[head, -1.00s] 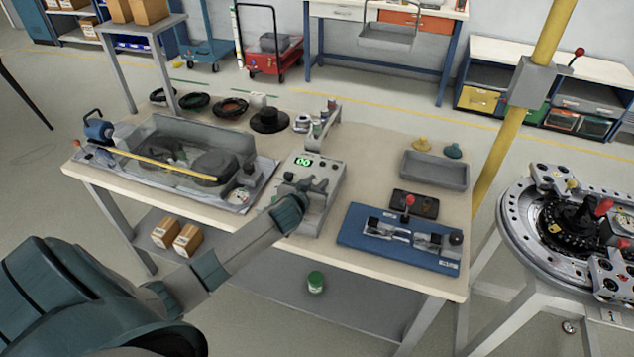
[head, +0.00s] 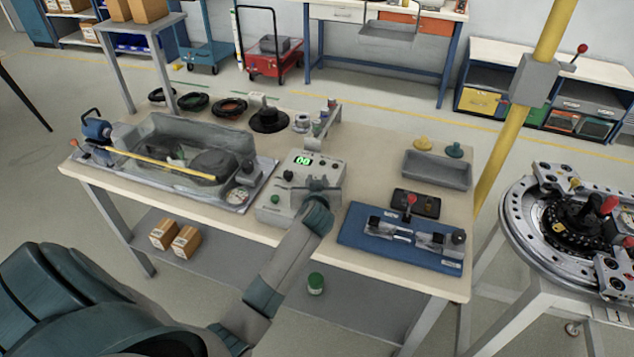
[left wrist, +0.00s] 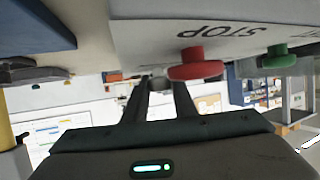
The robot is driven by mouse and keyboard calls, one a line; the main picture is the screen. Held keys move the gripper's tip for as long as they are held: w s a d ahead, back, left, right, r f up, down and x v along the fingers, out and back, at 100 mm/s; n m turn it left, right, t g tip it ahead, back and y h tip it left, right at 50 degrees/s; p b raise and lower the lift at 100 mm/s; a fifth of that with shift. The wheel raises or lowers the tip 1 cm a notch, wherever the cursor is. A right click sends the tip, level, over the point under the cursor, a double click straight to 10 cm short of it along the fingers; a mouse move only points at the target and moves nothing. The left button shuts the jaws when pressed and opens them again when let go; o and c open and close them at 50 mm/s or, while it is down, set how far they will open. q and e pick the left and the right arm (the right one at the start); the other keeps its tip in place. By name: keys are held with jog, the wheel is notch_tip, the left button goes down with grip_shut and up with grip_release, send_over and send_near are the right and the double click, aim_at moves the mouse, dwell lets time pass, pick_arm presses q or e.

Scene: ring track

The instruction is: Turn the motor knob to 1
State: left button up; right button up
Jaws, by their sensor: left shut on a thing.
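The grey control box (head: 290,205) stands at the front middle of the workbench, its green display (head: 302,160) reading what looks like 00. My left gripper (head: 318,186) is at the right part of its sloping face. In the left wrist view the fingers (left wrist: 160,88) are shut on a small greyish knob (left wrist: 158,81), which I take to be the motor knob; its pointer and scale cannot be read. A red button (left wrist: 195,66) by an upside-down STOP label is beside the fingers, with a green button (left wrist: 278,57) farther right. My right gripper is not in view.
A clear-walled tank (head: 190,140) with a yellow rod stands left of the box. A blue fixture board (head: 390,245) lies close on the right, with a grey tray (head: 437,170) behind it. A green-lidded jar (head: 316,283) is below the bench front.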

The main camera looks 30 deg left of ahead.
pick_arm(q)
jog(key=shift+a+r, duration=0.1)
jog(key=shift+r, duration=0.1)
jog(key=o, duration=1)
jog(key=shift+f, duration=0.1)
jog(key=shift+o, duration=0.2)
jog(key=shift+v, duration=0.85)
jog(key=b+v, duration=0.3)
jog(key=v, duration=1.2)
jog(key=shift+s+d+b, duration=0.25)
jog(key=shift+s+b, duration=0.05)
